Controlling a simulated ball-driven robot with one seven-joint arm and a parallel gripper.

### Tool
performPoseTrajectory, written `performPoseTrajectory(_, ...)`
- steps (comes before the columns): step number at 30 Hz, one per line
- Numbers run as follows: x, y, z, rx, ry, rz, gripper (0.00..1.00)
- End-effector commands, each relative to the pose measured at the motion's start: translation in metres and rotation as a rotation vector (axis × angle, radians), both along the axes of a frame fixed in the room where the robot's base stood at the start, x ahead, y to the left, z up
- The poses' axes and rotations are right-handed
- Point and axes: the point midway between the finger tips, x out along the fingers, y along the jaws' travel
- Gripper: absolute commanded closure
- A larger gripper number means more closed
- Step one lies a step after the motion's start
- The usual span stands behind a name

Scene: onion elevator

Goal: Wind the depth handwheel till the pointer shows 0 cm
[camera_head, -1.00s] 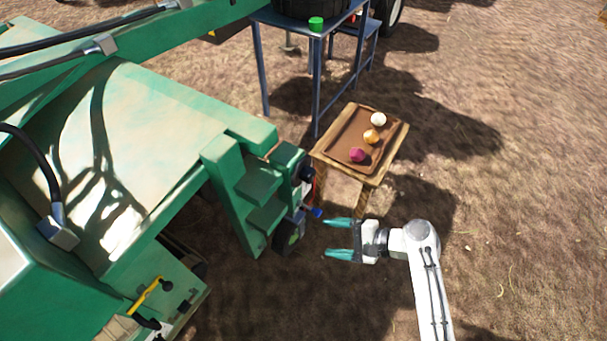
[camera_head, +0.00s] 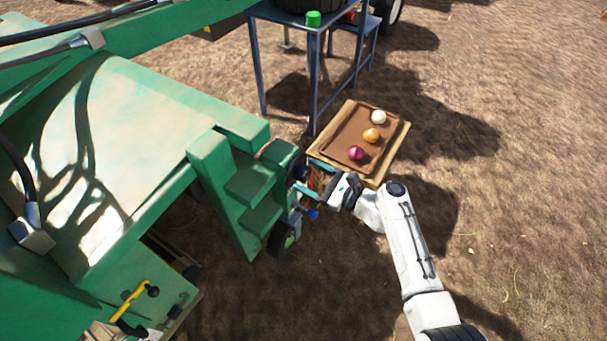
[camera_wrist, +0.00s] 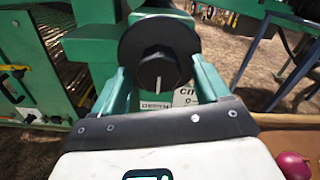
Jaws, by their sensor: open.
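A round black wheel (camera_wrist: 160,50) with a white line on its hub faces my gripper in the wrist view; it looks like the depth handwheel. In the head view its dark edge (camera_head: 299,170) shows on the green machine's side. My gripper (camera_wrist: 161,76) is open, with one teal finger on each side of the wheel's lower part. I cannot tell whether they touch it. A white label (camera_wrist: 187,97) with partial lettering and a "0" shows below the wheel. I cannot make out a pointer reading.
A wooden stand with a brown tray (camera_head: 345,122) holds a white, an orange and a purple onion close beside my gripper. A blue-tipped part (camera_head: 313,214) and a small wheel (camera_head: 282,240) sit below. A blue metal table (camera_head: 314,80) stands behind. Open ground lies right.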

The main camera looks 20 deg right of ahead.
Motion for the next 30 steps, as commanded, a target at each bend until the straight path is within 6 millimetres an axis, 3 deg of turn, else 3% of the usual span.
performPoseTrajectory(6,0.017,0.012,0.000,-0.002,0.000,0.001,0.25)
performPoseTrajectory(16,0.019,0.014,0.000,-0.001,0.000,0.000,0.25)
performPoseTrajectory(30,0.019,0.014,0.000,-0.002,0.000,0.000,0.70)
